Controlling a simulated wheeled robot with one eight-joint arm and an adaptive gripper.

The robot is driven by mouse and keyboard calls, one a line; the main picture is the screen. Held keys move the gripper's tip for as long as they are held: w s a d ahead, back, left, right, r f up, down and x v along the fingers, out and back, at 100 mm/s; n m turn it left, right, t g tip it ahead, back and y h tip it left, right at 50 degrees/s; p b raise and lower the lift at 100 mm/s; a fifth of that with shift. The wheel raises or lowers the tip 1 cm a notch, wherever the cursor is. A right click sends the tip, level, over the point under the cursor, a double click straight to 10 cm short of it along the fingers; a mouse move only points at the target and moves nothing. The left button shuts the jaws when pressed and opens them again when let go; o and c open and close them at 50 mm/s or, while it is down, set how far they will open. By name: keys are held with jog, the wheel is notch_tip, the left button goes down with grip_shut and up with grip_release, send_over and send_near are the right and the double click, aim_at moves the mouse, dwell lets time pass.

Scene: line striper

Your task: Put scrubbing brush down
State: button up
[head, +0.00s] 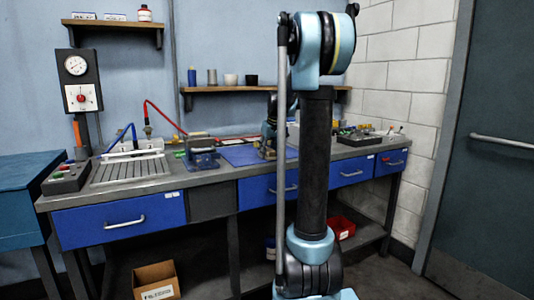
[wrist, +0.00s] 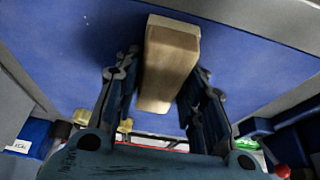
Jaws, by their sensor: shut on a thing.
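The scrubbing brush (wrist: 168,62) shows in the wrist view as a tan wooden block. My gripper (wrist: 163,75) is shut on it, with one dark finger on each side. Behind the brush is a flat blue mat (wrist: 85,35), which also shows on the workbench in the head view (head: 238,155). In the head view my gripper (head: 267,147) is over the right part of the mat, partly hidden by my arm. The bristles are not visible, and I cannot tell whether the brush touches the mat.
A blue vise-like device (head: 202,155) stands left of the mat. A ribbed drain tray (head: 130,170) and a control box (head: 66,178) are farther left. A tray of small items (head: 358,138) lies to the right. A shelf (head: 230,89) hangs above the bench.

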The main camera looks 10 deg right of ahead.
jog(key=o, duration=0.8)
jog(key=shift+s+f, duration=0.15)
jog(key=o, duration=0.3)
jog(key=shift+f, duration=0.1)
jog(key=shift+r, duration=0.4)
jog(key=v, duration=1.2)
jog(key=s+f+m, duration=0.1)
jog(key=s+f, duration=0.8)
jog(key=s, duration=0.4)
jog(key=s+a+f+m+g+h, duration=0.1)
jog(key=s+f, duration=0.9)
jog(key=s, duration=0.3)
jog(key=s+f+m+g, duration=0.1)
jog(key=s+f, duration=0.9)
jog(key=s, duration=0.3)
jog(key=shift+s+a, duration=0.15)
jog(key=shift+a, duration=0.15)
